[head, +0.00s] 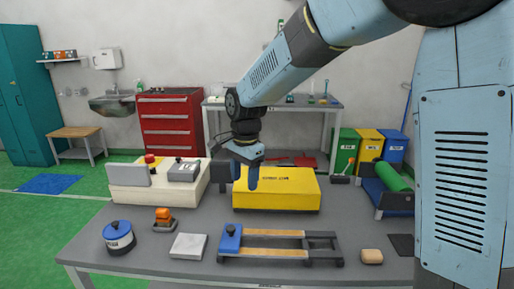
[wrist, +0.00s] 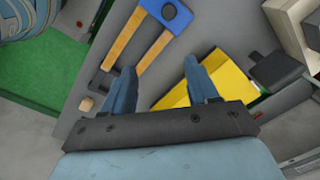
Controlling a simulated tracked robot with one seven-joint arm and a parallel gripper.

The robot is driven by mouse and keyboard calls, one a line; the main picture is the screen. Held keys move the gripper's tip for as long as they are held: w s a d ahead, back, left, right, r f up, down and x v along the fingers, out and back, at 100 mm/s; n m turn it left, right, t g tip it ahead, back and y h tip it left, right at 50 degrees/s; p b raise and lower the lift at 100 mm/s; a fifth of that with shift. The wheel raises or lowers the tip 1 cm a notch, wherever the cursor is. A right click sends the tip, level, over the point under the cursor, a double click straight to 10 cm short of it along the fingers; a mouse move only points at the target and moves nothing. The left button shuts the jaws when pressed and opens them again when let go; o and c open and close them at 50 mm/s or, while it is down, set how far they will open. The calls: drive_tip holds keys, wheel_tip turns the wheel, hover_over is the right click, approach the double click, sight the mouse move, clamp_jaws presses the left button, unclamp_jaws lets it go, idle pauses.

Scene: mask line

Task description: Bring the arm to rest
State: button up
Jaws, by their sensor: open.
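My gripper (head: 245,178) hangs in the air above the grey work table, in front of the yellow box (head: 292,190) in the head view. Its blue fingers are apart and nothing is between them. In the wrist view my gripper (wrist: 158,82) also shows open and empty, with the table below it. The yellow box (wrist: 228,82) appears there behind the right finger, partly hidden. My arm reaches in from the upper right of the head view, bent down at the wrist.
On the table (head: 190,270) are a frame with wooden rails and a blue block (head: 230,238), a blue-lidded pot (head: 119,237), a grey pad (head: 188,246), an orange-topped item (head: 163,217), a small tan block (head: 371,256), a cream machine (head: 130,178) and a green roll (head: 393,177).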

drive_tip(key=s+d+r+n+t+y, duration=0.1)
drive_tip(key=s+d+r+n, duration=0.15)
drive_tip(key=d+r, duration=0.45)
drive_tip(key=s+d+r+n+t, duration=0.15)
drive_tip(key=s+d, duration=0.25)
drive_tip(key=d, duration=0.7)
drive_tip(key=s+d+r+n+t+h, duration=0.1)
drive_tip(key=s+d+n, duration=0.3)
drive_tip(key=s+d, duration=0.8)
drive_tip(key=shift+s+r+t, duration=0.25)
drive_tip(key=shift+s+t, duration=0.6)
